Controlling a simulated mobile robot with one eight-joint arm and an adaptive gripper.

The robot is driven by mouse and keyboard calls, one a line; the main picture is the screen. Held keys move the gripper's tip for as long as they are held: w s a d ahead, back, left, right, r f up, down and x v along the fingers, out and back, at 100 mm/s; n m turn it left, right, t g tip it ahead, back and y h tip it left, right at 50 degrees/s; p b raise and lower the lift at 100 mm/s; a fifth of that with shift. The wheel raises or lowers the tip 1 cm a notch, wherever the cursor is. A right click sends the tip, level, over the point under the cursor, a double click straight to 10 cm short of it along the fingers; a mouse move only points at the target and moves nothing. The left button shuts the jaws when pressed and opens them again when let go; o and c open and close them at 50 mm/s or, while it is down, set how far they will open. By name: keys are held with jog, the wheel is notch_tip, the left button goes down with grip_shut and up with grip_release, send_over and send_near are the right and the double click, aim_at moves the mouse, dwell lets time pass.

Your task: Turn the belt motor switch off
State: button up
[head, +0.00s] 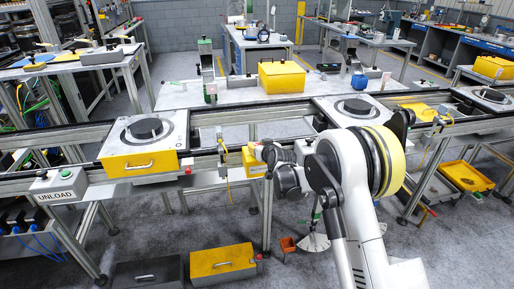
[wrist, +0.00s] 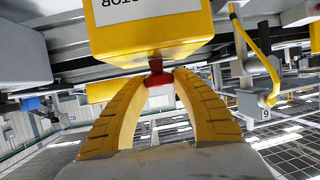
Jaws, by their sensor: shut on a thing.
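The belt motor switch is a yellow box (wrist: 150,45) with a white label, upside down in the wrist view, on which "TOR" can be read. A red knob (wrist: 155,65) sticks out of its face. My gripper (wrist: 161,78) has its two yellow ribbed fingers shut on the red knob, with the tips close to the box. In the head view the yellow box (head: 252,160) is on the front side of the conveyor, partly hidden by my wrist. The fingers are hard to make out there, and the knob is hidden.
The conveyor rail (head: 220,172) runs along behind the box. A pallet with a yellow-fronted case (head: 137,163) stands left on it, and another pallet (head: 355,108) is behind my arm. An UNLOAD box (head: 58,186) is at far left.

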jog(key=n+g+y+b, duration=0.1)
jog(key=n+g+y, duration=0.2)
jog(key=n+y, duration=0.1)
jog(key=shift+d+f+n, duration=0.1)
jog(key=shift+d+n, duration=0.05)
jog(key=shift+n, duration=0.15)
jog(key=shift+n+g+y, duration=1.1)
jog(key=shift+n+g, duration=0.3)
jog(key=shift+n, duration=0.1)
jog(key=shift+g, duration=0.3)
jog(key=o, duration=1.1)
jog(key=shift+f, duration=0.1)
jog(key=shift+o, duration=0.2)
jog(key=v, duration=1.2)
